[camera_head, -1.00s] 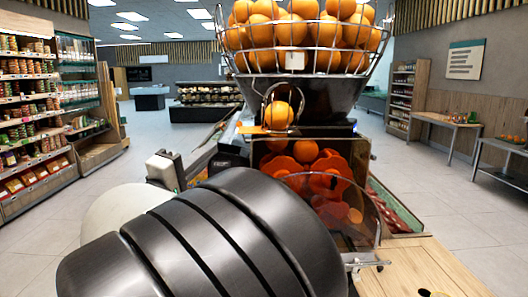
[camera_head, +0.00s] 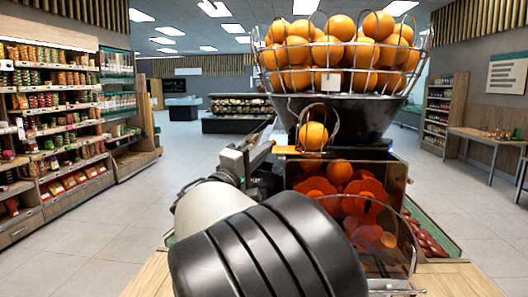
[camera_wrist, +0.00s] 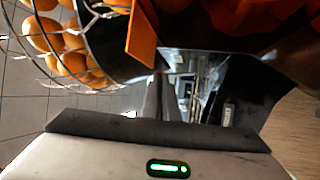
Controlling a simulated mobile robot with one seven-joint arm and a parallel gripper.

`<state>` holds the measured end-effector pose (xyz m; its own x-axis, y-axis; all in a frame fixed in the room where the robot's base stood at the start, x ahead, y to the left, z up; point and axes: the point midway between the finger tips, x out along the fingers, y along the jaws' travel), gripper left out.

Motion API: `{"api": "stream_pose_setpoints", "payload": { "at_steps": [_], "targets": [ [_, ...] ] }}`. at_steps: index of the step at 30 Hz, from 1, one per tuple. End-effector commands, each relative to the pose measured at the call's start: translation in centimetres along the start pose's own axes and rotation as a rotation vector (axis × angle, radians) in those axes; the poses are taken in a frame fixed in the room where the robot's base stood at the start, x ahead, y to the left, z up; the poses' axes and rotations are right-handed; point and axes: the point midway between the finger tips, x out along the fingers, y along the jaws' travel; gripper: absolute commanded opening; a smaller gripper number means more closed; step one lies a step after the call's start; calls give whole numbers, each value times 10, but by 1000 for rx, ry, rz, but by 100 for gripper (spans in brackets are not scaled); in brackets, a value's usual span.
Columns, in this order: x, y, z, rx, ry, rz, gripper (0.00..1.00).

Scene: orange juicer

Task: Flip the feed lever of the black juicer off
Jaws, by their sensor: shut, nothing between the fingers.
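The black juicer (camera_head: 350,122) stands right of centre in the head view, with a wire basket of oranges on top and a clear front cover. A flat orange tab (camera_head: 286,150), which looks like the feed lever, sticks out on its left side below the basket. It looks like the orange plate (camera_wrist: 143,36) in the wrist view. My gripper (camera_head: 264,154) is shut and empty, its fingers pointing at the juicer's left side, close to the tab. In the wrist view the fingertips (camera_wrist: 168,78) are just below the plate; I cannot tell whether they touch. My arm hides the juicer's lower left.
The wire basket (camera_head: 345,55) overhangs above my gripper. A wooden counter (camera_head: 455,281) lies under the juicer. Shelves of goods (camera_head: 55,120) stand at the left and a table (camera_head: 490,140) at the right. The tiled floor between is clear.

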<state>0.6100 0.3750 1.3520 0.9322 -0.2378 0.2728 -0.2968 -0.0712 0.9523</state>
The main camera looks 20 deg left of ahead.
Motion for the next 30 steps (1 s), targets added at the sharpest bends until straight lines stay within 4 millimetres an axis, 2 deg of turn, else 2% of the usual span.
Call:
{"api": "stream_pose_setpoints", "payload": {
  "at_steps": [20,30],
  "targets": [
    [7,11,-3,-55,-1,-113,0],
    [21,28,-9,-166,-2,-337,0]
  ]
}}
